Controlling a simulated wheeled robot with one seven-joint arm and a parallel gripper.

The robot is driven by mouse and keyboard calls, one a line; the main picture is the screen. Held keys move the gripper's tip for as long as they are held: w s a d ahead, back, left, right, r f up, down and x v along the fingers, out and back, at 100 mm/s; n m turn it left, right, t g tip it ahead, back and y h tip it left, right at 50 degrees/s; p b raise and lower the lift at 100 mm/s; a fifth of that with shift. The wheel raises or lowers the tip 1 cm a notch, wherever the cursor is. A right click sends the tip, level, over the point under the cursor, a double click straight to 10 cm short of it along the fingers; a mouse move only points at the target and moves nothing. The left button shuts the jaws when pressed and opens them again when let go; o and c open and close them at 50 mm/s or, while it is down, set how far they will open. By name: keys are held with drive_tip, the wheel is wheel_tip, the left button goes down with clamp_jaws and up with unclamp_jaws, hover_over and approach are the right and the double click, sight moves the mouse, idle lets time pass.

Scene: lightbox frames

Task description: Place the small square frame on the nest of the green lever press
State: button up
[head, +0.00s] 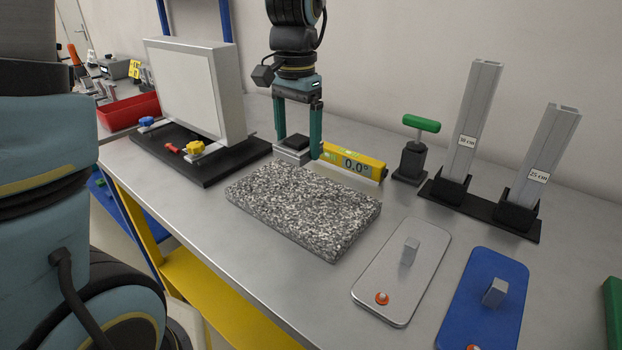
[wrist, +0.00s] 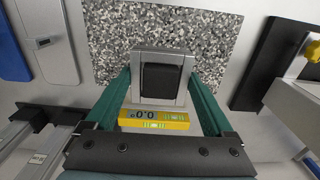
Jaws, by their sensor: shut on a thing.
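My gripper (head: 298,152) has its two teal fingers pointing down at the back edge of the granite slab. They are shut on a small grey square piece with a dark middle (wrist: 136,92), which looks like the small square frame. In the wrist view it fills the space between the fingertips (wrist: 160,76). I cannot tell whether it is clear of the bench. A green handle (head: 421,123) tops a black stand to the right of the yellow level; this may be the green lever press. Its nest cannot be made out.
The speckled granite slab (head: 302,208) lies in front of my gripper. The yellow level (head: 354,163) is close beside it, reading 0.0. Two grey columns (head: 472,120) stand at right. A silver plate (head: 385,302) and a blue plate (head: 505,305) lie front right. A white panel (head: 190,88) stands left.

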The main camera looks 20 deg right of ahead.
sight(300, 195)
drive_tip(key=shift+w+d+f, duration=0.15)
drive_tip(key=shift+w+f, duration=0.05)
drive_tip(key=shift+f, duration=0.1)
wheel_tip(300, 195, down, 9)
drive_tip(key=shift+d+f+p, duration=0.1)
drive_tip(key=shift+f+p, duration=0.1)
drive_tip(key=shift+p, duration=0.45)
drive_tip(key=shift+f, duration=0.15)
drive_tip(key=o, duration=1.2)
